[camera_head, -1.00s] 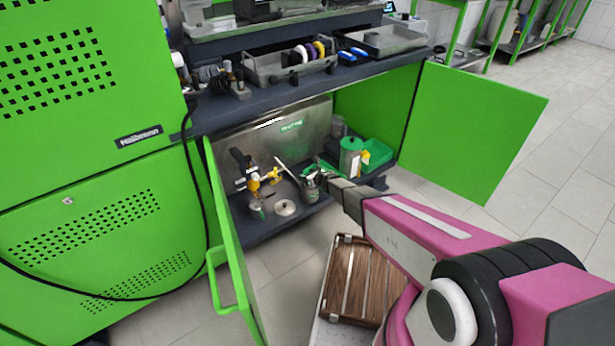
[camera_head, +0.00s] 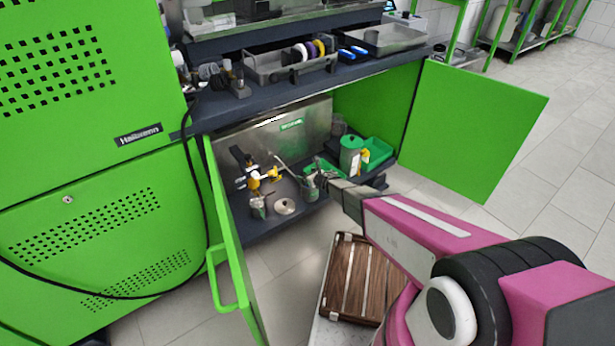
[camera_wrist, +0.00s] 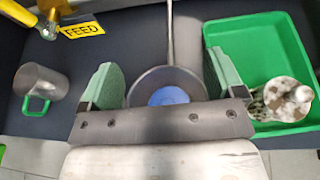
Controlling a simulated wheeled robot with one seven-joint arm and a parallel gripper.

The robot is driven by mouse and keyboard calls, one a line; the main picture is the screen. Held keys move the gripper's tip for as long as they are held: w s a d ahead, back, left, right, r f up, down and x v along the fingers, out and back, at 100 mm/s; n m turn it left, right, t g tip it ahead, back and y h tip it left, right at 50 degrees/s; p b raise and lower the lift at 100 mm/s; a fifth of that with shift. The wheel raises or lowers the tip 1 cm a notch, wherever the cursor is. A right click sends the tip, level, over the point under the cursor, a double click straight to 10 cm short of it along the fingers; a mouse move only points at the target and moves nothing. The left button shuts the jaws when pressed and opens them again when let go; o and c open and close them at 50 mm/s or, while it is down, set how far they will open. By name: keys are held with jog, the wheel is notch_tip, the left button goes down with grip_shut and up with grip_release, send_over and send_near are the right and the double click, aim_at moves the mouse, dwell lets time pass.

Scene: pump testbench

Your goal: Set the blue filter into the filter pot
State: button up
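My gripper (camera_wrist: 163,85) has two green-padded fingers set wide apart, inside the cabinet. Between them in the wrist view is a round steel pot (camera_wrist: 143,84), with the blue disc of the filter (camera_wrist: 168,96) showing inside its rim. A thin rod (camera_wrist: 170,30) rises behind the pot. The fingers stand either side of the pot; I cannot tell whether they touch it. The gripper's front bar hides the near part of pot and filter. In the head view my gripper (camera_head: 325,181) is small, beside the pot, and the blue filter cannot be made out.
A round lid (camera_head: 285,207) lies on the shelf. Open green doors (camera_head: 478,130) flank the cabinet.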

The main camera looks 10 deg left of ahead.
jog(key=shift+r, duration=0.65)
jog(key=v, duration=1.2)
jog(key=w+d+r+m+t+h, duration=0.1)
jog(key=d+r+m+h, duration=0.55)
jog(key=d+m, duration=0.6)
jog(key=w+d+r+m+t+h, duration=0.1)
jog(key=d+r+m+h, duration=0.5)
jog(key=d+m, duration=0.65)
jog(key=s+d+r+m+g+y, duration=0.1)
jog(key=s+d+r+m+g, duration=0.4)
jog(key=s+m, duration=0.5)
jog(key=s+d+r+m+g, duration=0.4)
jog(key=s+d+r+m, duration=0.1)
jog(key=s+m, duration=0.6)
jog(key=shift+d+r+m+g+y, duration=0.2)
jog(key=shift+d+m+g+y, duration=0.2)
jog(key=shift+d, duration=0.25)
